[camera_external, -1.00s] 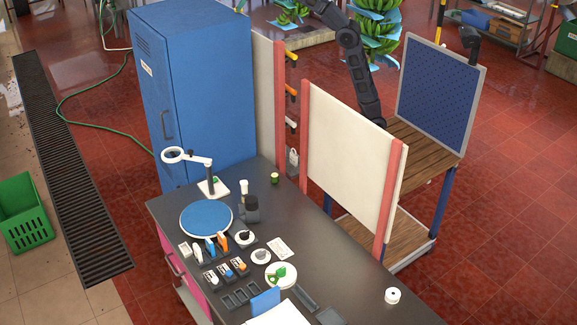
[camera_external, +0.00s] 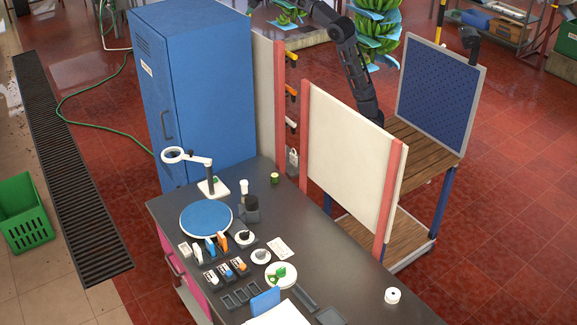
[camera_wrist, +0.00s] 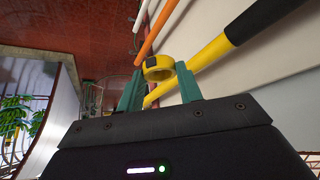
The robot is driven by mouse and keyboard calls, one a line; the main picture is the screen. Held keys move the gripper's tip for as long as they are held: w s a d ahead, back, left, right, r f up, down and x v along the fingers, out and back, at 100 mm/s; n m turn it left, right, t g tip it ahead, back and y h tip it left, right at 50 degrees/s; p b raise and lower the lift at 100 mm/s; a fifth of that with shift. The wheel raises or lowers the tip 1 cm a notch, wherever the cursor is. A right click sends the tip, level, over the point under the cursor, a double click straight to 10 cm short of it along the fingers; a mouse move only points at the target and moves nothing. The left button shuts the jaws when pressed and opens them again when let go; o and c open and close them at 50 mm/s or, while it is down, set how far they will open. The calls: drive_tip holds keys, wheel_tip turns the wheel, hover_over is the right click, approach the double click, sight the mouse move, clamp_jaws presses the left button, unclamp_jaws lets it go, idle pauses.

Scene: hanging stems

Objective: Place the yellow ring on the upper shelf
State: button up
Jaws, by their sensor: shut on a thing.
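The yellow ring (camera_wrist: 158,74) sits between the green fingertips of my gripper (camera_wrist: 160,78) in the wrist view, and the gripper is shut on it. A yellow bar with a black end (camera_wrist: 215,48) passes close behind the fingers; I cannot tell whether it touches the ring.
An orange bar (camera_wrist: 156,30) and a white bar run beside the yellow one. A blue pegboard (camera_external: 437,95) stands at the rack's back. The red post (camera_external: 391,190) edges the cream panel. A blue cabinet (camera_external: 200,90) and a cluttered dark bench (camera_external: 340,270) stand nearer the camera.

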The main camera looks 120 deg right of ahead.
drive_tip(key=s+d+f, duration=0.2)
drive_tip(key=d+f, duration=0.2)
drive_tip(key=f, duration=0.4)
drive_tip(key=s+d+f, duration=0.2)
drive_tip(key=d+f, duration=0.1)
drive_tip(key=f, duration=0.6)
drive_tip(key=s+d+f, duration=0.3)
drive_tip(key=d+f, duration=0.1)
drive_tip(key=f, duration=0.4)
drive_tip(key=w+a+f+n, duration=0.1)
drive_tip(key=w+f, duration=0.2)
drive_tip(key=f, duration=1)
drive_tip(key=w+a+f, duration=0.2)
drive_tip(key=w+f, duration=0.1)
drive_tip(key=f, duration=1)
drive_tip(key=w+a+f+n+t+y, duration=0.1)
drive_tip(key=w+a+f, duration=0.1)
drive_tip(key=f, duration=1.1)
drive_tip(key=shift+w+a+f+n, duration=0.15)
drive_tip(key=shift+w, duration=0.25)
drive_tip(key=shift+w+a+f+n, duration=0.1)
drive_tip(key=shift+w+f+n, duration=0.05)
drive_tip(key=shift+w, duration=0.2)
drive_tip(key=shift+f, duration=2.65)
drive_tip(key=o, duration=0.6)
drive_tip(key=shift+f, duration=0.1)
drive_tip(key=o, duration=0.3)
